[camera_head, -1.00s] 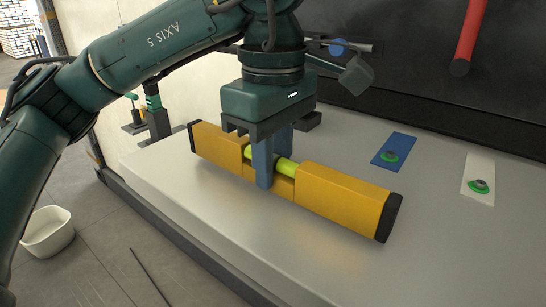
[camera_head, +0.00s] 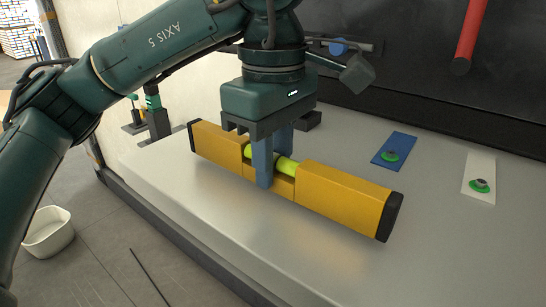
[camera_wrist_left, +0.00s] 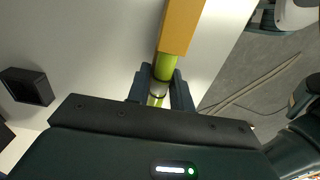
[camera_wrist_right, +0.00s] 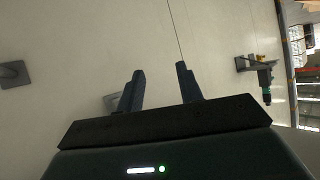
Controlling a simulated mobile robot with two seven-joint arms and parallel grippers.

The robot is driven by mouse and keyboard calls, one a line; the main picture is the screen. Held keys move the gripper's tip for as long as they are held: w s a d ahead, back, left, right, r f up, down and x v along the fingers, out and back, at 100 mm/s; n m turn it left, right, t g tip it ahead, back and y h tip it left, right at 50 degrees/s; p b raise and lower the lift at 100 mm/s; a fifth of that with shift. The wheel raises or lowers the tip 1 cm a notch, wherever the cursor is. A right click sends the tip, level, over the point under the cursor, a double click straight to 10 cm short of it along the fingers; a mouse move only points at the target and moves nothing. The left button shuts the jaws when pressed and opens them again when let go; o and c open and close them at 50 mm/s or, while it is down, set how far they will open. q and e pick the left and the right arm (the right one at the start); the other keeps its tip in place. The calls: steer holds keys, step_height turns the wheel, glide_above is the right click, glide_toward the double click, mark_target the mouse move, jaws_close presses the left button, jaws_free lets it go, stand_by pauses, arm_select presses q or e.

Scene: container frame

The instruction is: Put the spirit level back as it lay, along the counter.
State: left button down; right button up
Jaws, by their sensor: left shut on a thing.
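The spirit level (camera_head: 335,196) is a long yellow bar with black end caps and a yellow-green vial in its middle. In the head view it lies along the counter (camera_head: 190,200), running from back left to front right; I cannot tell whether it touches the counter. My left gripper (camera_head: 272,180) points down and is shut on the level's middle, its blue fingers on either side of the vial. The left wrist view also shows the level (camera_wrist_left: 180,28) between the fingers. My right gripper (camera_wrist_right: 158,90) is open and empty in the right wrist view, facing a pale wall.
A blue plate (camera_head: 393,150) and a white plate (camera_head: 479,180), each with a green piece, lie right of the level. A red bar (camera_head: 468,42) hangs at the back right. A white bin (camera_head: 47,232) stands on the floor. The counter's front right is clear.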

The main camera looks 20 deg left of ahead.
arm_select(q)
steer(key=shift+f+b, duration=0.55)
steer(key=shift+f, duration=0.05)
steer(key=c, duration=1.1)
jaws_free()
steer(key=shift+c, duration=0.2)
